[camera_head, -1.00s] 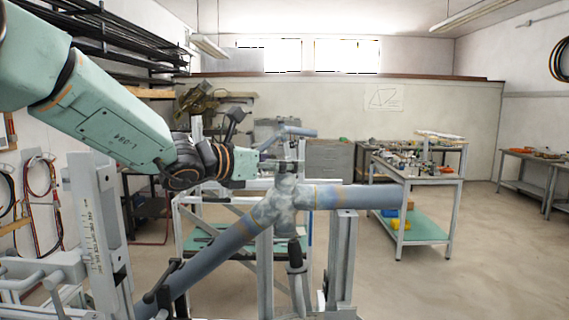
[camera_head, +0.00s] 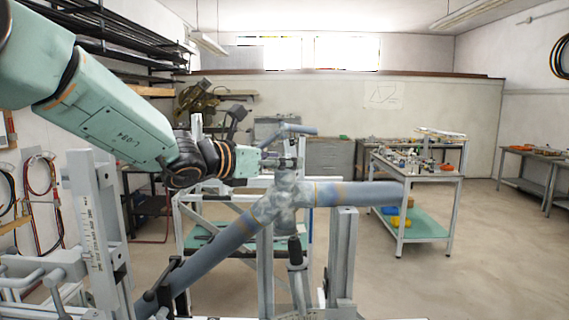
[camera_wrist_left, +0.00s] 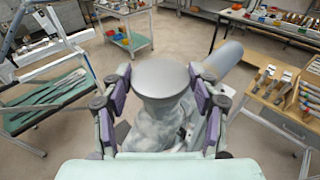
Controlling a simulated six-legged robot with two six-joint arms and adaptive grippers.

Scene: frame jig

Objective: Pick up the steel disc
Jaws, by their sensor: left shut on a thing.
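The steel disc (camera_wrist_left: 160,78) is a round, flat grey plate between the padded fingers of my left gripper (camera_wrist_left: 158,92) in the left wrist view. The gripper is shut on it, with purple pads at its left and right sides. In the head view my left gripper (camera_head: 287,163) is just above the mottled grey joint of the tube frame (camera_head: 285,200). The disc is too small and covered to make out clearly there. I cannot tell whether it touches the joint below. My right gripper is not in view.
The blue-grey tube (camera_head: 360,194) runs right from the joint, and another slopes down left. Upright jig posts (camera_head: 342,255) stand below and at the left (camera_head: 95,220). A workbench (camera_head: 415,170) with small parts is farther right. Open floor (camera_head: 500,250) lies at right.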

